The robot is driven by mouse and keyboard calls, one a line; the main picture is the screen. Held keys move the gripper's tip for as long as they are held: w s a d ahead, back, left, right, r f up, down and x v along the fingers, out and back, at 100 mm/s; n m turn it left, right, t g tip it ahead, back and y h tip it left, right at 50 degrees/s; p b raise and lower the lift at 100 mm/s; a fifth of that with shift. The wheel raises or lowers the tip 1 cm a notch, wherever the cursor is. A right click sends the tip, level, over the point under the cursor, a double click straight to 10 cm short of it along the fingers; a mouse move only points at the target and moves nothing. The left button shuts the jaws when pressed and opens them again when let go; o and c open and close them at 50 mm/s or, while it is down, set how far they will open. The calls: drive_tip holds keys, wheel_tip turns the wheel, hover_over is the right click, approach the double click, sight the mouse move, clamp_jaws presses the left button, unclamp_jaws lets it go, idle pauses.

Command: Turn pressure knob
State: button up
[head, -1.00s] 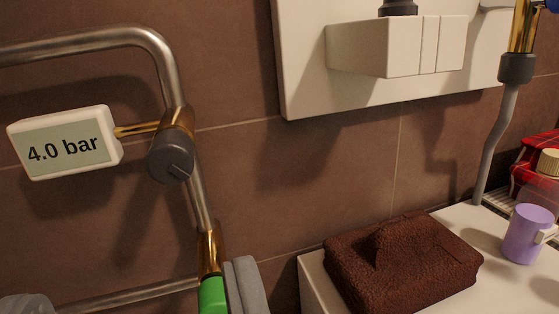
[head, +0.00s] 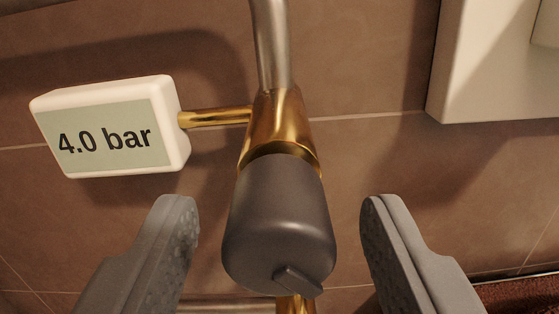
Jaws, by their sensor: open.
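The pressure knob (head: 278,222) is a dark grey rounded cylinder with a small raised tab near its lower front edge. It sits on a brass fitting (head: 279,125) on a metal pipe, in the middle of the head view. A white display (head: 108,127) to its left reads 4.0 bar and joins the fitting by a thin brass stem. My gripper (head: 279,215) is open, with one grey finger to the left of the knob and one to the right. A gap shows between each finger and the knob.
A steel pipe (head: 270,42) rises above the fitting, and another pipe part shows below the knob. A white panel (head: 450,60) is on the brown tiled wall at upper right. A dark brown item (head: 522,296) shows at the lower right edge.

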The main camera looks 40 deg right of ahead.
drive_tip(key=shift+w+d, duration=0.45)
drive_tip(key=shift+w, duration=0.05)
